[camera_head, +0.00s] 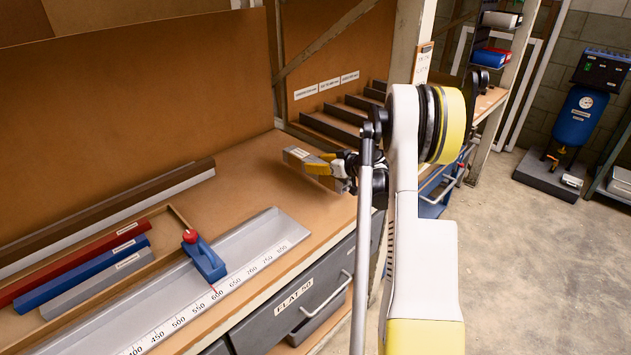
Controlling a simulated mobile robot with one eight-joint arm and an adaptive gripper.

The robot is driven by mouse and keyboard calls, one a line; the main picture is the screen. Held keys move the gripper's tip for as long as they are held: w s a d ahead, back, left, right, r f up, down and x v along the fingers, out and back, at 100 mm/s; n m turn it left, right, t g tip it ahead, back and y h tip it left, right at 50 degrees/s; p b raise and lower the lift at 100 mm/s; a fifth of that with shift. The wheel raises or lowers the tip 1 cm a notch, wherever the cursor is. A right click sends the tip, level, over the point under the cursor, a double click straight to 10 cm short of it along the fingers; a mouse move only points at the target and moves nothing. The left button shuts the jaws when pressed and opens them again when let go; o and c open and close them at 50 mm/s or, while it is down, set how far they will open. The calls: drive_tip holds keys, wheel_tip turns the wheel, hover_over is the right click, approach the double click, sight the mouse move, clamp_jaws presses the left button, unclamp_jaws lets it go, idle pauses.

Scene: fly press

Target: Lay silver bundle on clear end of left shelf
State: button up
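A short silver-grey bundle (297,154) with a pale label on its end is at my gripper (325,166), low over the far right part of the wooden bench. The yellow fingers lie across the bundle and appear closed on it. Its far side is hidden by the fingers and wrist. I cannot tell whether its underside touches the bench. A longer grey bar (98,285) with a label lies beside blue (82,274) and red (75,262) bars at the left. Which surface is the left shelf is unclear; the bench top (262,172) is bare around the bundle.
A stepped rack (335,128) with wall labels stands behind the gripper. A metal measuring channel (270,228) with a blue stop (205,258) runs along the bench front. Dark drawers (290,308) are below. A wooden post and my arm bound the right side.

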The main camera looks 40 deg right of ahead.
sight(316, 175)
drive_tip(key=shift+s+a+f, duration=0.15)
drive_tip(key=shift+a+f, duration=0.05)
drive_tip(key=shift+a, duration=0.05)
drive_tip(key=shift+f, duration=0.25)
drive_tip(key=shift+f+b, duration=1.1)
drive_tip(key=shift+f, duration=0.6)
drive_tip(key=shift+f, duration=0.15)
drive_tip(key=o, duration=1.3)
drive_tip(key=shift+o, duration=0.2)
